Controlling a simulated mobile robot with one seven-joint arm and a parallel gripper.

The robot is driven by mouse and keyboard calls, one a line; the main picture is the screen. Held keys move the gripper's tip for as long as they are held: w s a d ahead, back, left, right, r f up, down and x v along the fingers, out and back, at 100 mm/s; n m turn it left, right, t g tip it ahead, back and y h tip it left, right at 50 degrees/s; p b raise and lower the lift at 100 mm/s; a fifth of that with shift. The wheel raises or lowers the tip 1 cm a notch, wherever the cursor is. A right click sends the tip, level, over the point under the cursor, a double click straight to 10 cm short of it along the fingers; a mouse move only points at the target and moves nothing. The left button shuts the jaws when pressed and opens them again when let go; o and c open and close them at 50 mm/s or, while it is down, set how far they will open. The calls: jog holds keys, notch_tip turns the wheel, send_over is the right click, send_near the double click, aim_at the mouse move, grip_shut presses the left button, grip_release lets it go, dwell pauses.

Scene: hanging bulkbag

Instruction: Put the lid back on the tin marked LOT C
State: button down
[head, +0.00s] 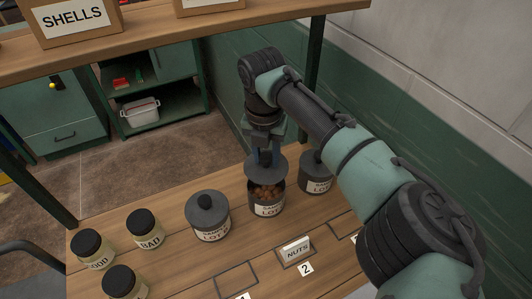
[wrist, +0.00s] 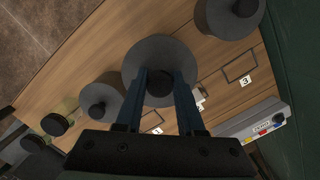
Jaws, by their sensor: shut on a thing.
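My gripper (head: 265,155) is shut on the knob of a round dark grey lid (head: 266,168). The lid also shows in the wrist view (wrist: 150,52), with the knob between the two fingers (wrist: 160,84). The lid is held just above an open grey tin (head: 267,207), with a gap at the front. Brown nuts (head: 266,190) show inside this tin. Its label reads LOT, but I cannot make out the letter clearly. In the wrist view the lid hides the open tin.
Lidded grey tins stand left (head: 208,222) and right (head: 316,175) of the open tin. Several black-capped jars (head: 145,230) stand farther left. A NUTS card (head: 295,249) lies in front, near outlined spots on the wooden table (head: 175,270). A shelf (head: 180,28) crosses above.

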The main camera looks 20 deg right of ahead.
aim_at(266, 168)
notch_tip(266, 168, down, 4)
jog(key=b, duration=0.3)
jog(key=shift+f, duration=0.1)
jog(key=shift+f+b, duration=0.4)
jog(key=shift+f, duration=0.4)
jog(key=shift+r+p, duration=0.1)
jog(key=shift+p, duration=0.35)
dwell(0.5)
jog(key=shift+f+p, duration=0.2)
jog(key=shift+p, duration=0.1)
dwell(1.3)
grip_release()
dwell(0.6)
